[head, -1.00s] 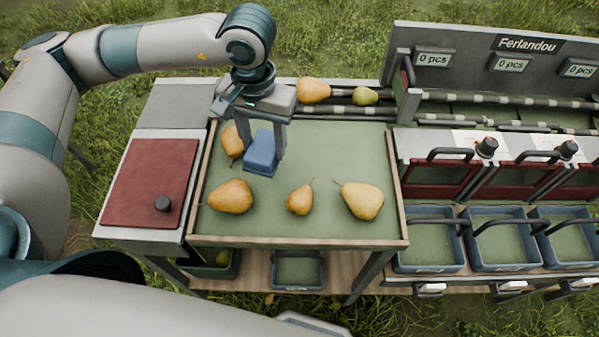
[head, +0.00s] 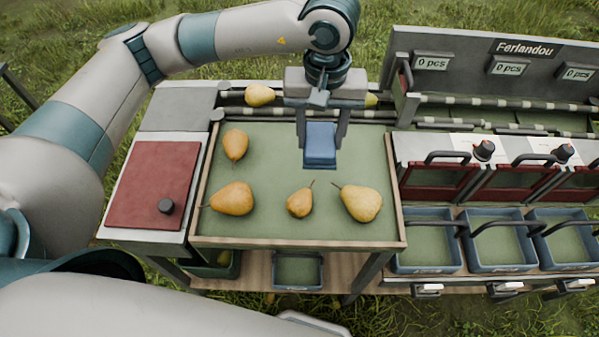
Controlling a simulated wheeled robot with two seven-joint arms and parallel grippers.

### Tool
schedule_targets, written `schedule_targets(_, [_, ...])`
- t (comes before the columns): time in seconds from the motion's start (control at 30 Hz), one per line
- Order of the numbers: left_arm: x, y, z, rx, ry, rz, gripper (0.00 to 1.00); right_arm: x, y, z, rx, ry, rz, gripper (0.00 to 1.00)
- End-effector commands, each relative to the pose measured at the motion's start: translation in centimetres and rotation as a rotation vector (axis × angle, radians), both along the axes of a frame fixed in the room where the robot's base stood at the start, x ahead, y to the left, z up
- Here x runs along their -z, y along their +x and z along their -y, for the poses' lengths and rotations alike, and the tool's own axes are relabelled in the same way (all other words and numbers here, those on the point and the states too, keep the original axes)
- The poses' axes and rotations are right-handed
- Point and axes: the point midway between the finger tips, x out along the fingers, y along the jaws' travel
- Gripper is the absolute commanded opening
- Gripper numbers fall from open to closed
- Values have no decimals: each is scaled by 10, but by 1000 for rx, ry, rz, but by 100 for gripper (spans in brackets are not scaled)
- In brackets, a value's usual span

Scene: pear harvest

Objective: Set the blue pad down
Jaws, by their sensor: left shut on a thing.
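The blue pad (head: 320,146) is a small blue block between the fingers of my left gripper (head: 321,140). The left gripper is shut on it and points down over the back right part of the green sorting tray (head: 270,170). I cannot tell whether the pad touches the tray. My right gripper is not in view.
Several pears lie in the tray: one at back left (head: 235,144), one at front left (head: 232,198), a small one (head: 300,202) and one at right (head: 361,203). Blue crates (head: 425,262) stand right. The tray's middle is clear.

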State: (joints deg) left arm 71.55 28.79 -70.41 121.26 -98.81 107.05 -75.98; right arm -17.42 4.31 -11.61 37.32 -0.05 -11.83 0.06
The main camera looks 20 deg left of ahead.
Motion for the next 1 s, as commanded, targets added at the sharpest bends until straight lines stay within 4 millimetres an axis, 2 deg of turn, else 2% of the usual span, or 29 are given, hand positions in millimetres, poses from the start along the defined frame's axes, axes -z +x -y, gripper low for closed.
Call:
schedule_targets(0.33, [-1,0,3,-8,0,0,25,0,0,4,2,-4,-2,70])
schedule_targets(0.53, [3,8,-4,-11,0,-3,25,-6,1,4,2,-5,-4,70])
schedule_targets(0.77, [22,35,-26,-14,2,-5,25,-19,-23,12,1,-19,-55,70])
schedule_targets(1.0, [49,71,-53,-13,1,-4,25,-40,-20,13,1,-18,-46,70])
